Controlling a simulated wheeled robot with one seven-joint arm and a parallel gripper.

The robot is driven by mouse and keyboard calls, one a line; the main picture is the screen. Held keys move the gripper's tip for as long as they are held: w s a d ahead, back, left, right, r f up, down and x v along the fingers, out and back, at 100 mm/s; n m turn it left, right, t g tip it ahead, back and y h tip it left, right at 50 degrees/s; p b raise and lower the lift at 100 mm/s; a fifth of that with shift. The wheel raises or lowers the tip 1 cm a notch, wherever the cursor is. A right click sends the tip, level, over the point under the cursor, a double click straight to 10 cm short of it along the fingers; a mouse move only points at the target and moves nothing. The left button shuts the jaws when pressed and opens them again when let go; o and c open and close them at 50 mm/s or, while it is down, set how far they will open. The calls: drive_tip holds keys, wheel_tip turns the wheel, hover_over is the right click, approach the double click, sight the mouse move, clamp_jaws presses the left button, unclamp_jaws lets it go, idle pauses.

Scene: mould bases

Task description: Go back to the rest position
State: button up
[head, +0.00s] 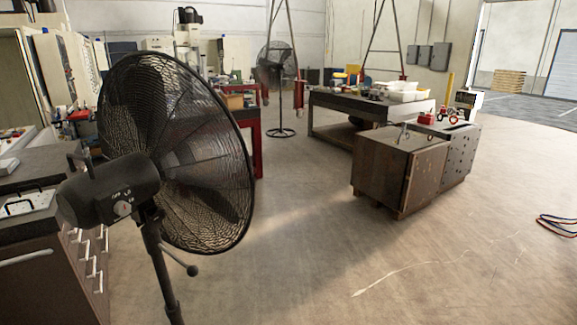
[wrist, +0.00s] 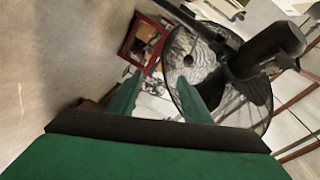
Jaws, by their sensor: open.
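My gripper (wrist: 157,88) shows only in the wrist view. Its two green fingers stand apart with nothing between them. Beyond the fingers, the large black pedestal fan (wrist: 222,75) and a red-framed cart (wrist: 143,40) appear at a tilted angle. In the head view two mould bases stand at the right of centre, a brown block (head: 388,175) and a grey drilled block (head: 461,158) beside it. My gripper is not visible in the head view, so its distance from the blocks cannot be told.
The black fan (head: 175,150) stands close at the left in the head view, in front of a drawer cabinet (head: 50,275). A workbench (head: 340,105) stands behind the mould bases. Cables (head: 558,225) lie on the floor at the right edge. The middle floor (head: 310,265) is clear.

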drive_tip(key=s+d+f+n+h, duration=0.4)
drive_tip(key=s+d+f, duration=0.8)
drive_tip(key=s, duration=0.2)
drive_tip(key=s+d+n+h, duration=0.2)
drive_tip(key=s+n, duration=0.2)
drive_tip(key=s, duration=1.4)
drive_tip(key=shift+d+f+n+h, duration=0.15)
drive_tip(key=shift+d+n+h, duration=0.15)
drive_tip(key=shift+d, duration=0.1)
